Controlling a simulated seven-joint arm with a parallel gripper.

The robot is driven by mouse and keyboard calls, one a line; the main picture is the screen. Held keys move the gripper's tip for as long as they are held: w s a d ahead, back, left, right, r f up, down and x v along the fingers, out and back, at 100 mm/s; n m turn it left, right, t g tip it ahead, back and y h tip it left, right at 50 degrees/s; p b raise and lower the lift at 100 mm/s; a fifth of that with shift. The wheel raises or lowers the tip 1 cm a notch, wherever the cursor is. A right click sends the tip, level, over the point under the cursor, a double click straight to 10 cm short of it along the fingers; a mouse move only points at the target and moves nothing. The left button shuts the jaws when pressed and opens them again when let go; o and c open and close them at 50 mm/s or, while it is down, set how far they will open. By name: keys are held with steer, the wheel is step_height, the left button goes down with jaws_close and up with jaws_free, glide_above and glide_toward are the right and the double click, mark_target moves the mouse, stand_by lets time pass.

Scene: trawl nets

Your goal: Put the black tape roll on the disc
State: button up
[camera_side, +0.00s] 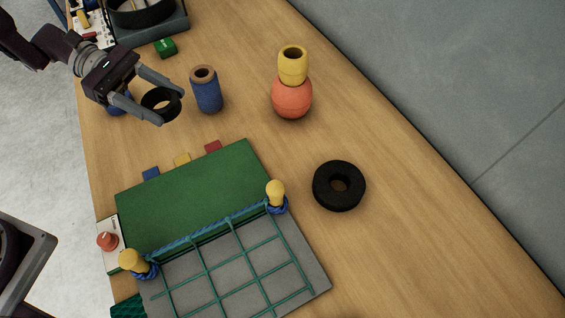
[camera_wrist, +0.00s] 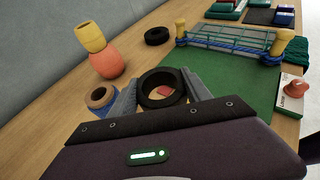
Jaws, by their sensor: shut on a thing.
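The black tape roll (camera_side: 147,104) is an open ring held between the two fingers of my gripper (camera_side: 171,108), which is shut on it above the table's left side. In the wrist view, the tape roll (camera_wrist: 162,75) sits between the fingertips of my gripper (camera_wrist: 160,88). A thick black ring with a small central hole, which I take as the disc (camera_side: 339,186), lies flat on the table to the right of the green mat. The disc also shows in the wrist view (camera_wrist: 158,36), with nothing on it. The tape roll is well apart from it.
A blue spool (camera_side: 207,93) stands beside my gripper. A green mat (camera_side: 190,190) and a net frame with yellow-topped posts (camera_side: 276,192) lie nearer.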

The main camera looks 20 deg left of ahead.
steer(key=w+d, duration=0.3)
steer(key=d, duration=0.6)
step_height(320, 180, up, 4)
steer(key=m+g, duration=0.2)
steer(key=g, duration=0.1)
glide_above(340, 182)
steer(key=shift+t, duration=0.3)
step_height(340, 182, down, 10)
steer(key=shift+r, duration=0.25)
steer(key=shift+f, duration=0.3)
steer(key=shift+f, duration=0.1)
steer(key=o, duration=1.4)
